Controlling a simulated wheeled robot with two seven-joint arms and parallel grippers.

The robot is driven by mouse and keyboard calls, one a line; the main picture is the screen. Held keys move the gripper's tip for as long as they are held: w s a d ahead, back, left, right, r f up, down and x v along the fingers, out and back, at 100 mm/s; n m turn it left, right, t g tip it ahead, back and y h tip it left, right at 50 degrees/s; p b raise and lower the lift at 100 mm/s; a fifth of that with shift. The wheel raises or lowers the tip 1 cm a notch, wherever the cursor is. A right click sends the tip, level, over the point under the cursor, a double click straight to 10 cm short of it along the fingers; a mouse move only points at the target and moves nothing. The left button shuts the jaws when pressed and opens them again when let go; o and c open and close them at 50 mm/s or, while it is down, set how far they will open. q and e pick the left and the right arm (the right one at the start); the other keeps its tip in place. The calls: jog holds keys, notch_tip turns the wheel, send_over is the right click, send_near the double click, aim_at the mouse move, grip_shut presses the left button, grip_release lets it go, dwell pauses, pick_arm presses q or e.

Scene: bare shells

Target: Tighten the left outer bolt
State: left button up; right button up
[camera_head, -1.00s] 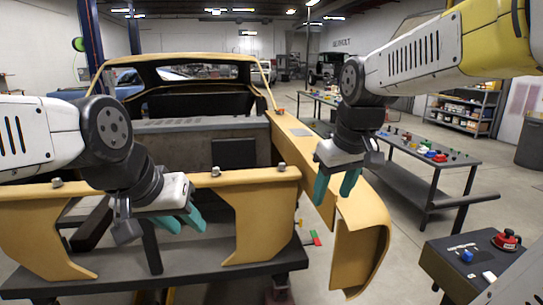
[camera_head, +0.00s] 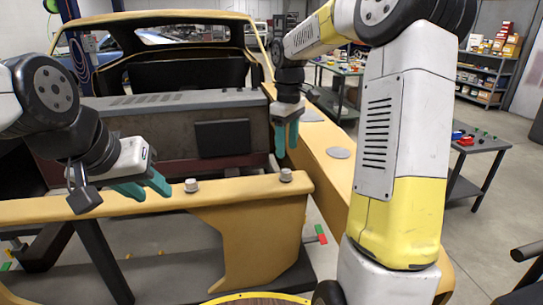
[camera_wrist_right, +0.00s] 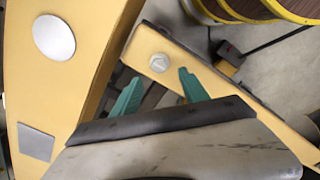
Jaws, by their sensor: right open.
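Two grey bolts show on the yellow front panel (camera_head: 235,190) in the head view: one at its right end (camera_head: 286,175) and one further left (camera_head: 191,186). I cannot tell which one the task calls left outer. My right gripper (camera_head: 286,146) hangs above the right-end bolt with teal fingers pointing down, open and empty. In the right wrist view a bolt head (camera_wrist_right: 160,62) lies ahead of and between the two spread fingertips (camera_wrist_right: 160,72), apart from them. My left gripper (camera_head: 152,194) is open and empty, left of the other bolt.
The yellow fender (camera_head: 330,165) runs back along the right of the engine bay. The car shell (camera_head: 190,27) stands behind. A table with small parts (camera_head: 480,141) and shelves (camera_head: 487,75) stand right. A round yellow-rimmed top (camera_head: 258,299) is at the bottom edge.

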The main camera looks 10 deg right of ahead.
aim_at(286, 171)
jog(key=shift+w+f, duration=0.15)
jog(key=shift+f, duration=0.2)
notch_tip(286, 171, down, 7)
jog(key=shift+f, duration=0.1)
grip_shut()
